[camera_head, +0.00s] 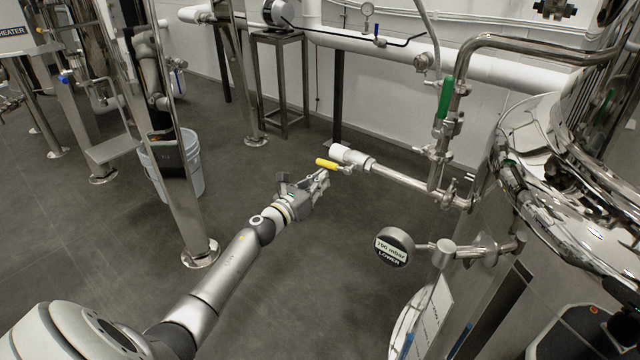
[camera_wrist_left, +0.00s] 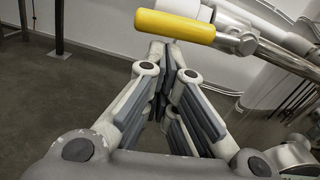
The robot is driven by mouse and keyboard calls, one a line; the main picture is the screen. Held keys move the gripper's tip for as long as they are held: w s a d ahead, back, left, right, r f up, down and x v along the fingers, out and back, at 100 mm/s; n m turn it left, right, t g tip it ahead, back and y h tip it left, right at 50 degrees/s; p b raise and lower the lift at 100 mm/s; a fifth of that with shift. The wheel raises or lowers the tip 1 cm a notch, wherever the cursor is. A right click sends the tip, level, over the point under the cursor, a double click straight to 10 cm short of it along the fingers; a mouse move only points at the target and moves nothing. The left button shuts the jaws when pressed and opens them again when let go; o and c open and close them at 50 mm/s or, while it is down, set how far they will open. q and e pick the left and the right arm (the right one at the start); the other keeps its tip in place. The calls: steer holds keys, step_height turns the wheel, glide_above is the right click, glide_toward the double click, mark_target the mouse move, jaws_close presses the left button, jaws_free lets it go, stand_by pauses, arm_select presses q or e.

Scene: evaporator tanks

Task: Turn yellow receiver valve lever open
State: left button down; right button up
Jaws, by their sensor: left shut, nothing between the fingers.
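The yellow receiver valve lever (camera_head: 326,164) sits on a steel pipe valve near the middle of the head view, pointing left from the valve. In the left wrist view the yellow lever (camera_wrist_left: 176,26) lies across the top, just beyond the fingertips. My left gripper (camera_head: 322,178) is right by the lever, seemingly just below it in the picture. In the wrist view my left gripper's fingers (camera_wrist_left: 168,45) meet at their tips with nothing between them. Whether the fingertips touch the lever is hard to tell. My right gripper is not in view.
A green-handled valve (camera_head: 445,98) stands on the vertical pipe to the right. A grey bucket (camera_head: 190,165) stands behind a steel leg at left. Open floor lies around my left arm.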

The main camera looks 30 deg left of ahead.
arm_select(q)
steer(key=shift+r, duration=0.1)
steer(key=shift+w+a+r+m+b, duration=0.1)
steer(key=shift+a+r+m+b, duration=0.1)
steer(key=shift+r+m, duration=0.3)
steer(key=shift+w+a+r+m+b, duration=0.1)
steer(key=shift+a+r+m+b, duration=0.05)
steer(key=shift+r+m, duration=0.3)
